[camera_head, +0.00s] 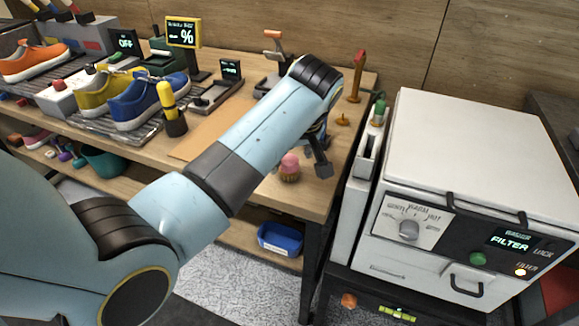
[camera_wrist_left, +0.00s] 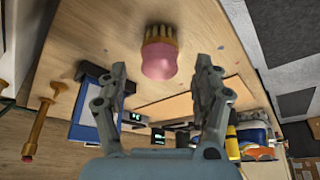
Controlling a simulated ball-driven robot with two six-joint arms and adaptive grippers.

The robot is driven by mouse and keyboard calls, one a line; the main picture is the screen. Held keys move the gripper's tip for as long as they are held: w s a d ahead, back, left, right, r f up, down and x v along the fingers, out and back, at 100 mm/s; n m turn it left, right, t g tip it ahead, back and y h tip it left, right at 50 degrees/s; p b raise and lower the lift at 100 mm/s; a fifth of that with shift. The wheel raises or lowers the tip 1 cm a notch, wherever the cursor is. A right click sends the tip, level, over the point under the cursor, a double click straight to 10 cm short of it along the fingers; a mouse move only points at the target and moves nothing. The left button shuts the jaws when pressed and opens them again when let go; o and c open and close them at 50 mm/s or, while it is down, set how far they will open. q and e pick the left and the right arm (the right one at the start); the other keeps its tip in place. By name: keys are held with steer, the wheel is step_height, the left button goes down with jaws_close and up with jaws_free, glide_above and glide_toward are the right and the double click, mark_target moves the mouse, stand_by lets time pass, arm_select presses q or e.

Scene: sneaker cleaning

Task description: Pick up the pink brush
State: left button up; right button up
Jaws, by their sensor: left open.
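The pink brush (camera_head: 289,167) stands on the wooden table near its front right edge, with a rounded pink top and tan bristles below. It also shows in the left wrist view (camera_wrist_left: 160,60), beyond the fingertips and centred between the two fingers. My left gripper (camera_head: 316,152) is open and empty, close beside the brush in the head view and partly hidden by my left forearm. In the left wrist view both fingers (camera_wrist_left: 162,75) are spread apart with a gap between them and the brush. My right gripper is not in view.
Sneakers (camera_head: 140,98), a yellow-handled tool (camera_head: 168,100) and small displays stand on the table (camera_head: 338,135) at left. An orange upright tool (camera_head: 357,75) stands at the back right. A white filter machine (camera_head: 480,150) is beyond the right edge. A blue bin (camera_head: 281,238) sits below.

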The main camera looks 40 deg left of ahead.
arm_select(q)
steer(key=x, duration=0.2)
steer(key=shift+w+a+f, duration=0.1)
steer(key=shift+f, duration=0.2)
steer(key=c, duration=1.3)
steer(key=shift+r, duration=0.15)
